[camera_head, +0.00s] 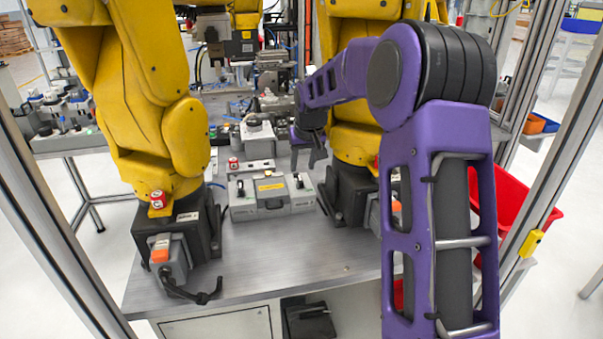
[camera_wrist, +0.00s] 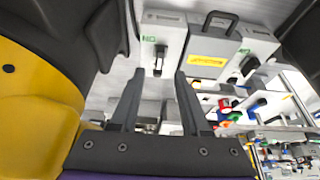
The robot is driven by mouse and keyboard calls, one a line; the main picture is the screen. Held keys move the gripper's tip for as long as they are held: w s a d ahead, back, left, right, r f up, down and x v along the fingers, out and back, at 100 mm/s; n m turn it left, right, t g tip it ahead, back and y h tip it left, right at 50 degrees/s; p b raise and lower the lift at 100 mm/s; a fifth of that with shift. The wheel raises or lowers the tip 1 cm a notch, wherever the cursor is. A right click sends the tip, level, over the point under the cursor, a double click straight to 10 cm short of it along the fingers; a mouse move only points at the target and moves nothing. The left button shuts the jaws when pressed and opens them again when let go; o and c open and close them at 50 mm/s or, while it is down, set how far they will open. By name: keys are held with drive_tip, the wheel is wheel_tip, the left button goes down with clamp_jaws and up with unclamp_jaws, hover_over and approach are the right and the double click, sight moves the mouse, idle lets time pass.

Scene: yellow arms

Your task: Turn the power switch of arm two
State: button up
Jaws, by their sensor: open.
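A grey control box (camera_head: 272,208) with a handle and yellow label sits on the table between the two yellow arms. It has a black switch on its left (camera_head: 240,188) and another on its right (camera_head: 299,181). My gripper (camera_head: 307,167) is open and empty, above the box's right end. In the wrist view my gripper (camera_wrist: 160,76) points at the box, with one black switch (camera_wrist: 160,60) lined up between and just beyond the fingertips. The other switch (camera_wrist: 246,66) is off to the right. I cannot tell whether the fingers touch the box or which position the switch is in.
The left yellow arm (camera_head: 135,90) and the right yellow arm (camera_head: 355,135) stand close on either side of the box. Parts and fixtures (camera_head: 258,130) crowd the table behind it. The table front (camera_head: 290,255) is clear. Metal frame posts (camera_head: 570,140) flank the workspace.

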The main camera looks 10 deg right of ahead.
drive_tip(key=v, duration=1.1)
drive_tip(key=shift+p, duration=0.35)
drive_tip(key=shift+r, duration=0.1)
